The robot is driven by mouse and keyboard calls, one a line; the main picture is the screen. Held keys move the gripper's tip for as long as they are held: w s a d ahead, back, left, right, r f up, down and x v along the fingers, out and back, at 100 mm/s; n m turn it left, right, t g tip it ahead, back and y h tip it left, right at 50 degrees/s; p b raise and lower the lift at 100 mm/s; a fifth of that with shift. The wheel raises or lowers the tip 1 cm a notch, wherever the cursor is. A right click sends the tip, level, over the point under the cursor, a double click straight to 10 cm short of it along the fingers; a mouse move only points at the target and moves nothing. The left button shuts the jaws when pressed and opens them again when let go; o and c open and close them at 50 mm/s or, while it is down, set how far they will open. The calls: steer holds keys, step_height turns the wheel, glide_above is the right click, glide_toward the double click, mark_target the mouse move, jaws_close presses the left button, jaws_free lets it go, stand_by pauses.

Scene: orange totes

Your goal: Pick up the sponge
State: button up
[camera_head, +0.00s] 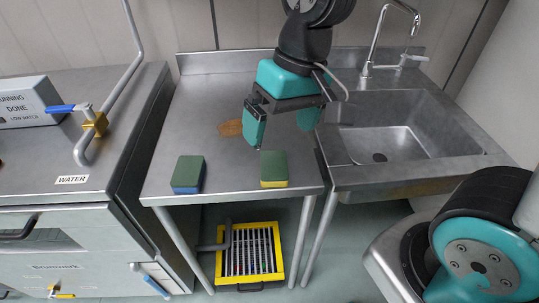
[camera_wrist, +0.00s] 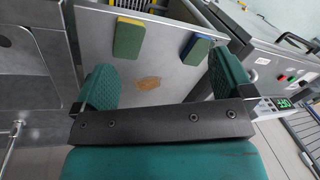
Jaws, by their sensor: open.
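Two sponges lie apart near the front edge of the steel table (camera_head: 222,171). The left one is a green-topped blue sponge (camera_head: 188,174); the right one is a green-topped yellow sponge (camera_head: 273,168). In the wrist view the yellow sponge (camera_wrist: 128,38) is left of the blue sponge (camera_wrist: 195,50). My gripper (camera_head: 280,138) is open and empty, above the right part of the table, behind the yellow sponge and apart from it. Its two teal fingers are spread wide in the wrist view (camera_wrist: 160,75).
A brown patch (camera_head: 230,128) marks the tabletop. A steel sink (camera_head: 385,145) with a curved tap (camera_head: 379,35) adjoins on the right. A steel machine (camera_head: 65,185) with a valve and pipe stands left. A yellow-framed floor drain (camera_head: 249,253) is below the table.

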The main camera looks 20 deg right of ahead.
steer(key=w+d+f+m+h+p, duration=0.2)
steer(key=w+d+f+m, duration=0.15)
steer(key=w+m, duration=0.45)
steer(key=n+p, duration=0.2)
glide_above(274, 162)
steer(key=shift+h, duration=0.3)
steer(key=f, duration=1.1)
steer(key=shift+w+d+f, duration=0.1)
steer(key=shift+d+f, duration=0.2)
steer(key=shift+f, duration=0.1)
steer(key=shift+a+f+p, duration=0.15)
steer(key=shift+f+p, duration=0.2)
steer(key=shift+f, duration=1.05)
steer(key=shift+a+f+p, duration=0.15)
steer(key=shift+f+p, duration=0.15)
steer(key=shift+f, duration=1.1)
steer(key=c, duration=1)
steer(key=shift+r, duration=0.1)
step_height(274, 162, up, 20)
steer(key=b, duration=0.2)
steer(key=shift+o, duration=0.3)
